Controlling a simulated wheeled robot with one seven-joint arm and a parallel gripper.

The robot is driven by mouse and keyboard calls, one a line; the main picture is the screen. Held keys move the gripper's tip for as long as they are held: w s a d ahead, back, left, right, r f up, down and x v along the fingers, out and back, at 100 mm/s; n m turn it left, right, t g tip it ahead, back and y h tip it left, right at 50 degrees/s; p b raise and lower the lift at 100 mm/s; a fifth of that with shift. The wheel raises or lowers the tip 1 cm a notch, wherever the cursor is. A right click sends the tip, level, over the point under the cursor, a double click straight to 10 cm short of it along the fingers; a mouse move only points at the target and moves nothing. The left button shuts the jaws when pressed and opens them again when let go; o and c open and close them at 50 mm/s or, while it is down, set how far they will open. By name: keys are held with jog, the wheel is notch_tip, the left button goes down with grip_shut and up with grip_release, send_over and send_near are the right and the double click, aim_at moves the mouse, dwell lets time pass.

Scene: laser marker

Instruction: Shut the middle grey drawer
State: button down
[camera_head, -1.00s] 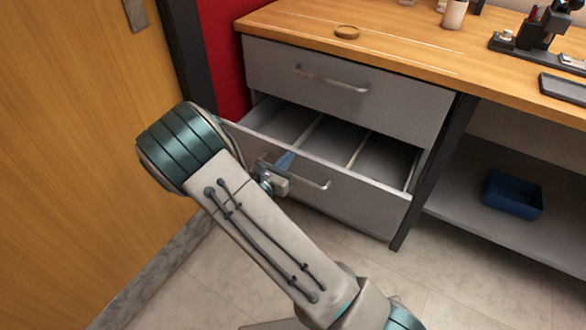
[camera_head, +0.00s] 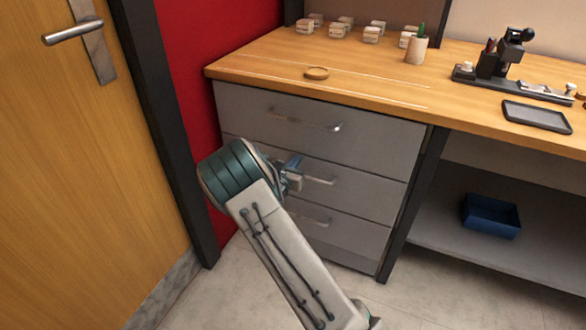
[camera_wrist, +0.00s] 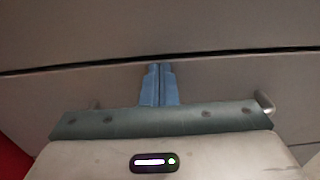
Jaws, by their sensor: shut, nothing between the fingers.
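The middle grey drawer (camera_head: 365,190) sits flush with the drawer fronts above and below it in the head view. Its bar handle (camera_head: 318,180) shows just right of my gripper. My gripper (camera_head: 294,162) is shut and empty, with its blue fingertips at the upper part of the middle drawer front. In the wrist view the shut fingers (camera_wrist: 158,68) point at the middle drawer front (camera_wrist: 220,72), just below the dark seam under the top drawer. Whether the fingertips touch the front is hard to tell. My arm hides the left part of the drawer.
The top drawer (camera_head: 240,108) and bottom drawer (camera_head: 350,235) look closed. The wooden worktop (camera_head: 390,85) overhangs above. A wooden door (camera_head: 70,180) stands at the left. A blue bin (camera_head: 491,216) sits on the lower shelf at the right. Floor in front is clear.

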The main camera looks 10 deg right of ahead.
jog(key=shift+w+d+r, duration=0.2)
jog(key=shift+r, duration=0.15)
jog(key=shift+s+a+f, duration=0.1)
jog(key=shift+s+a, duration=0.05)
jog(key=shift+s, duration=0.1)
jog(key=p+v, duration=0.3)
jog(key=v, duration=1.1)
jog(key=s+d+r+m+g+h+p, duration=0.1)
jog(key=s+d+r+m+g+p, duration=0.4)
jog(key=s+d+r+m+g, duration=0.45)
jog(key=s+d+r+m+g+h+p, duration=0.1)
jog(key=s+d+r+m+g+p, duration=0.45)
jog(key=r, duration=0.65)
jog(key=s+a+r+m+t+y+p, duration=0.1)
jog(key=s+r+m+y+p, duration=0.4)
jog(key=s+r+m+p, duration=0.1)
jog(key=s+a+r+m+t+y+p, duration=0.1)
jog(key=s+r+m+y+p, duration=0.5)
jog(key=r, duration=0.7)
jog(key=s+a+m, duration=0.1)
jog(key=s+m, duration=0.1)
jog(key=s, duration=0.2)
jog(key=shift+a+m, duration=0.25)
jog(key=shift+m, duration=0.15)
jog(key=shift+s, duration=0.15)
